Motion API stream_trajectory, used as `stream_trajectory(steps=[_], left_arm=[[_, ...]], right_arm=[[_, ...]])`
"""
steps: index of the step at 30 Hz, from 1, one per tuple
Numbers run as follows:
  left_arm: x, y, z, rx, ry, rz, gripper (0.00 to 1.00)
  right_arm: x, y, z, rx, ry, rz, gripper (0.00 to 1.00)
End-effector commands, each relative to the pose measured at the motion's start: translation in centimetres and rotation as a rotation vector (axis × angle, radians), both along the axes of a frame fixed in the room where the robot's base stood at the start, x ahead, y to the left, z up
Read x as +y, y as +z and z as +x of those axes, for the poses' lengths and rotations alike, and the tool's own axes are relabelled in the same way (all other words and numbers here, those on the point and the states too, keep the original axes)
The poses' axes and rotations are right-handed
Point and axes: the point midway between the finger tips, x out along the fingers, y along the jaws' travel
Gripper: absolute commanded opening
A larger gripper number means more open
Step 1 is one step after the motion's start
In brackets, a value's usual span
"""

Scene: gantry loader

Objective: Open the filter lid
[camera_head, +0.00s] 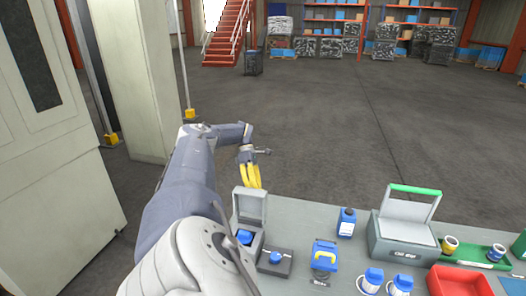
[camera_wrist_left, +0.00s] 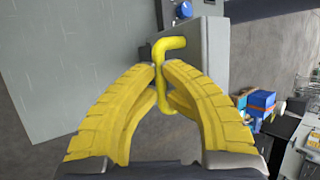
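The filter housing is a small grey box (camera_head: 261,240) at the left end of the bench in the head view. Its grey lid (camera_head: 250,205) stands raised at the back, and a blue part (camera_head: 245,237) shows inside. My left gripper (camera_head: 252,183) is just behind the lid's top edge, its yellow fingers pointing down. In the left wrist view, the fingertips of my left gripper (camera_wrist_left: 160,80) close together around a yellow bent handle (camera_wrist_left: 168,45) beside a grey panel (camera_wrist_left: 213,65). The fingers partly hide the handle. My right gripper is not in view.
On the bench (camera_head: 310,209) stand a dark plate with a blue knob (camera_head: 275,258), a blue unit with a yellow handle (camera_head: 323,255), a blue bottle (camera_head: 347,222), a grey bin with a green handle (camera_head: 400,243), blue-capped jars (camera_head: 372,280) and a red tray (camera_head: 462,282).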

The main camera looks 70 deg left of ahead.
Motion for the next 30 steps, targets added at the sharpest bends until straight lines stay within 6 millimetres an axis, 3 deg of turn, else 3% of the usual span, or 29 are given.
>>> stream_trajectory(steps=[16,17,23,30], left_arm=[[0.61,-0.42,-0.96,0.013,0.006,0.008,0.00],[0.63,-0.42,-0.98,0.014,0.006,0.008,0.10],[0.58,-0.23,-0.78,0.007,0.008,0.005,0.34],[0.56,-0.07,-0.65,0.002,0.010,0.004,0.34]], right_arm=[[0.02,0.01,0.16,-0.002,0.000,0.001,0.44],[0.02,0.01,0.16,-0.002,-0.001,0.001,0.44],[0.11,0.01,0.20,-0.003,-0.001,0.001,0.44],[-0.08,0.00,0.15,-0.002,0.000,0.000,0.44]])
